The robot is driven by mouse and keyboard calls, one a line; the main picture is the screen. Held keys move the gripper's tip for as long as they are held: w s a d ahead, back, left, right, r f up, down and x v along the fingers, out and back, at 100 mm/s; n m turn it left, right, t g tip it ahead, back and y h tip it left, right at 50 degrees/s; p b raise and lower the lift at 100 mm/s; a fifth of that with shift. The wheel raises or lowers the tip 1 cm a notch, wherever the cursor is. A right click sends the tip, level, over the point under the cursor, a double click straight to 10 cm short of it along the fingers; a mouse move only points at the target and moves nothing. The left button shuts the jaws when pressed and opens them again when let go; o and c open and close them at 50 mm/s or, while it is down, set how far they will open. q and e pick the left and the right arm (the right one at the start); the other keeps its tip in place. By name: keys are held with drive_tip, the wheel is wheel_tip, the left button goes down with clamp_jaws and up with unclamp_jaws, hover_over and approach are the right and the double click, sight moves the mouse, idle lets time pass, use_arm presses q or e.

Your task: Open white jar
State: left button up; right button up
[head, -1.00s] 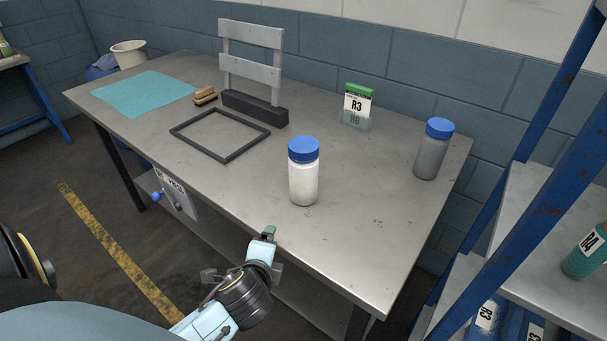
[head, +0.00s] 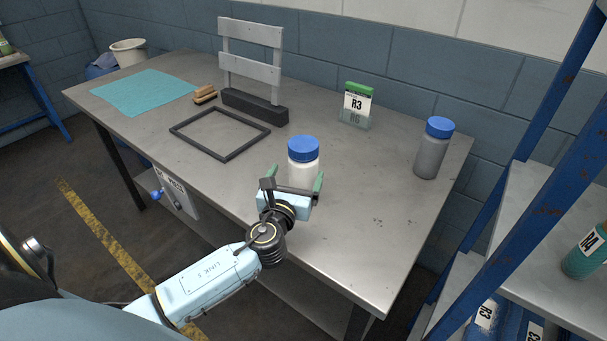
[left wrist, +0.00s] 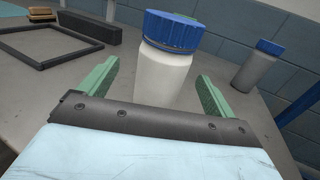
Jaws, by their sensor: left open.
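The white jar (head: 303,172) stands upright on the metal table with its blue lid (head: 303,148) on. My left gripper (head: 295,180) is open in front of the jar, and its body hides the jar's lower part in the head view. In the left wrist view the white jar (left wrist: 163,78) stands ahead, between the lines of the two green fingers of the left gripper (left wrist: 155,85). The fingers do not appear to touch it. The blue lid (left wrist: 173,30) sits above the finger level. My right gripper is not in view.
A grey jar with a blue lid (head: 433,148) stands at the table's right. A dark frame (head: 220,134), brush (head: 205,94) and teal cloth (head: 143,92) lie left. The front-right tabletop is clear.

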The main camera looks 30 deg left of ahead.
sight(305, 139)
use_arm(q)
drive_tip(key=x, duration=0.7)
drive_tip(key=shift+w+d+r, duration=0.1)
drive_tip(key=shift+d+r, duration=0.05)
drive_tip(key=shift+d, duration=0.1)
drive_tip(key=c, duration=1.1)
wheel_tip(305, 139, up, 10)
drive_tip(key=p, duration=0.3)
drive_tip(key=shift+p, duration=0.3)
